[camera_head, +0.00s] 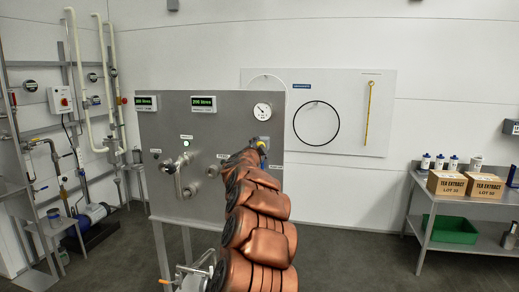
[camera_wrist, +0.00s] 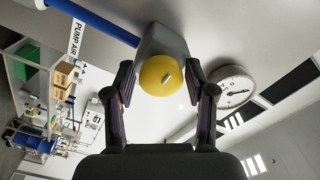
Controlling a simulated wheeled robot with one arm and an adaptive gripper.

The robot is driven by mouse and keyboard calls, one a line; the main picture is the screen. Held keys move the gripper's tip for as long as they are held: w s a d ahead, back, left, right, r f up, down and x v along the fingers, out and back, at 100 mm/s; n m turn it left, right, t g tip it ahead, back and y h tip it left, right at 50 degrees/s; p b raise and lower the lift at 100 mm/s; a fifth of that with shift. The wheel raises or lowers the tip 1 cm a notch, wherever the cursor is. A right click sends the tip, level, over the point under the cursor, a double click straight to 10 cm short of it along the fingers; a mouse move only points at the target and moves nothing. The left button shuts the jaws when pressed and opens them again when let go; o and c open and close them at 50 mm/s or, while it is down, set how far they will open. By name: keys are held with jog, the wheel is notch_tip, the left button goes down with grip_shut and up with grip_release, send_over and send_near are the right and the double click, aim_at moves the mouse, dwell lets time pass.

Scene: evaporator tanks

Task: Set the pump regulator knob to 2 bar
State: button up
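The yellow regulator knob (camera_wrist: 161,76) is in the middle of the wrist view, on a grey regulator body (camera_wrist: 163,42). It has a small pale mark on its face. My gripper (camera_wrist: 160,82) is open, with one finger on each side of the knob and a visible gap on both sides. The round white pressure gauge (camera_wrist: 235,88) is to the right of it; its reading is too small to tell. In the head view the gauge (camera_head: 262,111) is at the panel's upper right. My copper-coloured arm hides most of the regulator and gripper there.
A blue pipe (camera_wrist: 95,22) and a "PUMP AIR" label (camera_wrist: 77,37) are near the regulator. The steel panel (camera_head: 165,125) carries two green displays, valves and a handle. A side table (camera_head: 490,209) with boxes is at right; a blue pump (camera_head: 95,212) is at left.

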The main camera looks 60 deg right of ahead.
jog(key=shift+o, duration=0.7)
jog(key=v, duration=1.2)
dwell(0.5)
